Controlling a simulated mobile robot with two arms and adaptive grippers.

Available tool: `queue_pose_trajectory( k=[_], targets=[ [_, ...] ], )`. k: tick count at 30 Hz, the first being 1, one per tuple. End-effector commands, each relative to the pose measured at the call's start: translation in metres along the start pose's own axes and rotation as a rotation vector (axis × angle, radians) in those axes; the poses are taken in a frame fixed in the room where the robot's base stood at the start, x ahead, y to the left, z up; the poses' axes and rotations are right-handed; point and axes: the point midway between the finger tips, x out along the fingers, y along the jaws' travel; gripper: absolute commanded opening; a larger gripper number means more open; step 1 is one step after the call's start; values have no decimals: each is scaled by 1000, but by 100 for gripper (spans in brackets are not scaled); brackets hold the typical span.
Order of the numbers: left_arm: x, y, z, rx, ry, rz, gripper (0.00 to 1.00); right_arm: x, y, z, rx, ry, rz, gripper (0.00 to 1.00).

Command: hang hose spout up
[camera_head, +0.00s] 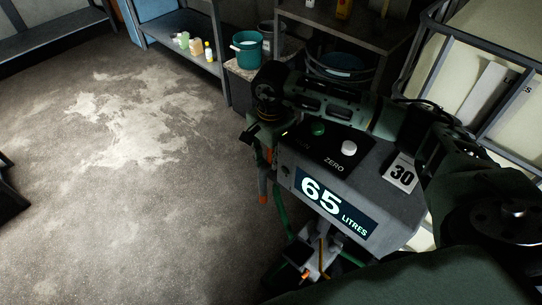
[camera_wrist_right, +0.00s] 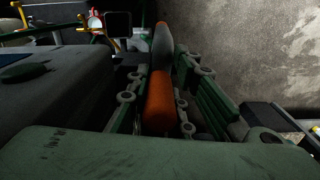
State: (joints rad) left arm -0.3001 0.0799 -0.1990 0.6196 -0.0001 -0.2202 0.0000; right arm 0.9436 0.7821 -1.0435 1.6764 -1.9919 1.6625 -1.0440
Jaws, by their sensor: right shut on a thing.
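My right gripper (camera_head: 262,152) reaches across the disperser head and points down along its left side. It is shut on the hose spout (camera_head: 263,190), whose orange part shows below the fingers. In the right wrist view the spout (camera_wrist_right: 160,95), orange and grey, lies between the two finger pads (camera_wrist_right: 158,112). My left gripper is not in view.
A bracket with an orange part (camera_head: 308,272) sits low on the column. A teal bucket (camera_head: 247,50) stands behind, near a shelf (camera_head: 182,28) with small bottles. A caged white tank (camera_head: 490,75) stands at the right. The floor at left (camera_head: 110,210) is clear.

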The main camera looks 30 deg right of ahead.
Motion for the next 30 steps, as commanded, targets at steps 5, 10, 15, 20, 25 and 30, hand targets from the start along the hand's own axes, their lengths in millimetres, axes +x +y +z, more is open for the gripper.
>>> queue_pose_trajectory(
  k=[5,10,15,20,25,30],
  targets=[
    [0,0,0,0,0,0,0,-1,-1,0,0,0,-3,32],
    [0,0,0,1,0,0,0,0,0,0,0,0,-1,42],
    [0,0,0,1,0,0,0,1,1,0,0,0,2,42],
    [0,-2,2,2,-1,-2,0,-6,0,0,0,1,0,42],
    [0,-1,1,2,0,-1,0,-34,-1,0,0,1,-4,42],
    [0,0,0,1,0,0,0,-72,-1,0,0,1,-5,42]
  ],
)
